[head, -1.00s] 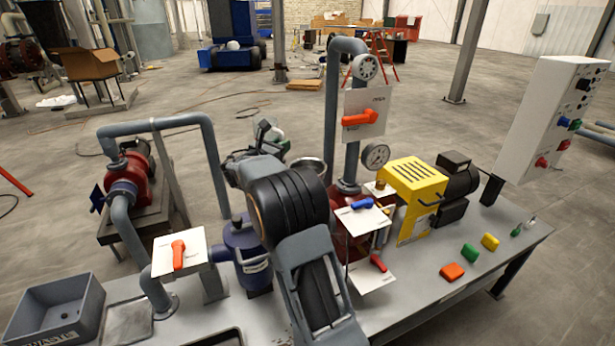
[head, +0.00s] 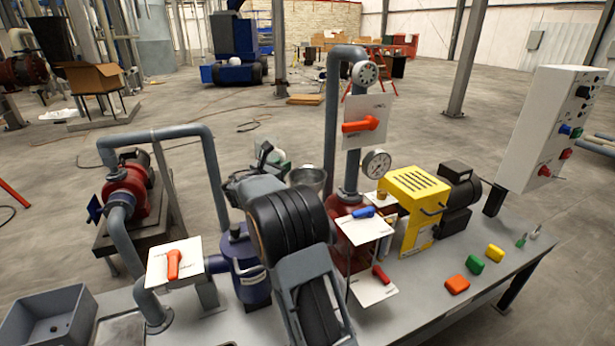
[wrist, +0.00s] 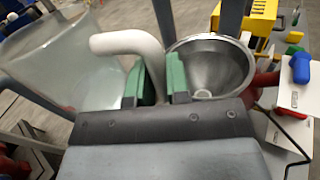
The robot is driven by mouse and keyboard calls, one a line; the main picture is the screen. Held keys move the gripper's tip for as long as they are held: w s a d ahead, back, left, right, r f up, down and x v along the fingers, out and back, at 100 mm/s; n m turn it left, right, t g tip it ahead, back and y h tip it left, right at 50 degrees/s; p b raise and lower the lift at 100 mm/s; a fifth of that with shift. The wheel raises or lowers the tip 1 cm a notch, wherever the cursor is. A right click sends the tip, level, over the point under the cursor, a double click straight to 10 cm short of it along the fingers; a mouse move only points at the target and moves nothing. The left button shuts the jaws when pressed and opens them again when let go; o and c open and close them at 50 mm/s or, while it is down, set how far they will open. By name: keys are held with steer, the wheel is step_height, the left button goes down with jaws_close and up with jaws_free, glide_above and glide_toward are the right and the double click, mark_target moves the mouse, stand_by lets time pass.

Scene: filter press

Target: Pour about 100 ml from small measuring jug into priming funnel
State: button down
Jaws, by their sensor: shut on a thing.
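The small measuring jug (wrist: 70,62) is translucent and fills the left of the wrist view. My gripper (wrist: 155,80) has green pads shut on its white handle (wrist: 135,43). The jug's liquid level and exact tilt cannot be told. The priming funnel (wrist: 212,68) is a shiny metal cone, open upward, just right of the gripper in the wrist view; the jug body is on the other side of the gripper. In the head view the funnel (head: 308,178) shows beside my arm, and the gripper and jug are mostly hidden behind the arm.
Pipes and a pressure gauge (head: 376,163) rise right of the funnel. Valve plates with a blue handle (head: 363,212) and a red handle (head: 381,275) are close by. A yellow pump guard (head: 413,200) stands farther right. A grey waste bin (head: 52,318) is at front left.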

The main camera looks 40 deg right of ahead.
steer(key=shift+s+d+f+m+b, duration=0.15)
steer(key=shift+s+f+m+b, duration=0.1)
steer(key=shift+m+b, duration=0.45)
steer(key=shift+w+m+t+y+b, duration=0.1)
steer(key=shift+m+t+y+b, duration=0.1)
steer(key=shift+m+y+b, duration=0.7)
steer(key=shift+w+m+t+y+b, duration=0.1)
steer(key=shift+m+t+y+b, duration=0.15)
steer(key=shift+m+b, duration=1.2)
steer(key=shift+w+m+t+y+b, duration=0.15)
steer(key=shift+m+y+b, duration=0.45)
steer(key=shift+m, duration=1.15)
steer(key=shift+a+f, duration=0.15)
steer(key=shift+a, duration=0.05)
steer(key=shift+w+a+r+m+t+y, duration=0.2)
steer(key=shift+w+r+m+t+y, duration=0.15)
steer(key=shift+m+t+y, duration=0.25)
steer(key=shift+s+d+r+m+b, duration=0.15)
steer(key=shift+s+r+m+b, duration=0.1)
steer(key=shift+m+b, duration=0.35)
steer(key=shift+w, duration=0.2)
